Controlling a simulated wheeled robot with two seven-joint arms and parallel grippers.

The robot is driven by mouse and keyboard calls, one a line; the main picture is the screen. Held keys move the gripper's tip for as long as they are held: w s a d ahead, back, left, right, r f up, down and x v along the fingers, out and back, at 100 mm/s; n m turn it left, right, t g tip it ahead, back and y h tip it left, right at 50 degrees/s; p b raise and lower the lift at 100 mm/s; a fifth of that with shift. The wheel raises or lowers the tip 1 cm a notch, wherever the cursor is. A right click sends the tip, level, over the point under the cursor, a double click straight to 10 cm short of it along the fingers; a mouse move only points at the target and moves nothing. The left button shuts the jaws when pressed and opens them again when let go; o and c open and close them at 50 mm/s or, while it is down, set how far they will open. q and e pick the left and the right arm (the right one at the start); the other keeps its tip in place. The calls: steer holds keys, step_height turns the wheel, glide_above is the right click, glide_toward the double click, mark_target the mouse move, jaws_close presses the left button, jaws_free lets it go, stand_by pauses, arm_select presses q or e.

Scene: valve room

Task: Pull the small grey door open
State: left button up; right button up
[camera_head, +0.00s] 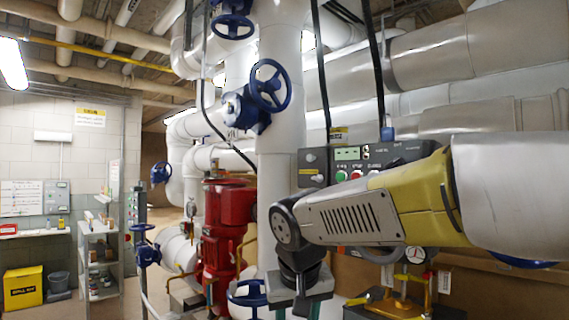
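I cannot pick out the small grey door for sure. A small grey wall box (57,197) hangs on the left wall and its front looks closed. A dark grey control panel (360,160) with buttons and a small green display is partly hidden behind my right arm. My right gripper (306,309) points down at the bottom centre, in front of the pipes and well to the right of the wall box. My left gripper is out of view.
A red pump (226,238) and white pipes with blue handwheels (269,86) stand in the middle. A grey shelf rack (98,262), a yellow box (22,288) and a dark bucket (59,284) are at the left. Some floor shows between rack and pump.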

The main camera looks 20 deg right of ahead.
steer(key=w+d+r+m+h, duration=0.3)
steer(key=w+d+r+h, duration=0.2)
steer(key=w+d, duration=0.3)
steer(key=m+t+h, duration=0.3)
steer(key=m+h, duration=0.6)
steer(key=h, duration=0.5)
glide_toward(309, 158)
steer(key=d, duration=0.1)
steer(key=x, duration=0.7)
steer(key=shift+w+r, duration=0.25)
jaws_close()
